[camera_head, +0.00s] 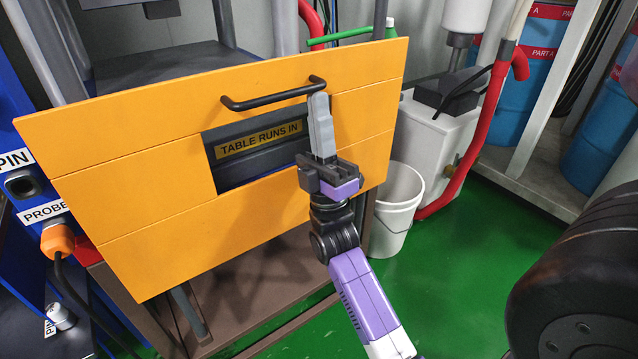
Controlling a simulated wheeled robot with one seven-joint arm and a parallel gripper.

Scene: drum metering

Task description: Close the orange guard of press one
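The orange guard (130,160) is a wide flat panel, slanted in the picture, across the front of the press at left and centre. A black bar handle (270,98) is fixed near its upper edge. A window in the panel shows a dark part with a "TABLE RUNS IN" label (258,138). My gripper (319,98) reaches up in front of the panel's right part. Its grey fingertips are at the right end of the handle; I cannot tell whether they touch it. The fingers overlap in this view, so their opening is hidden.
A blue panel with an orange plug (58,241) and a black cable stands at left. A white bucket (397,205) and a white tank (430,140) with a red hose stand right of the guard. Green floor (470,270) is open at lower right.

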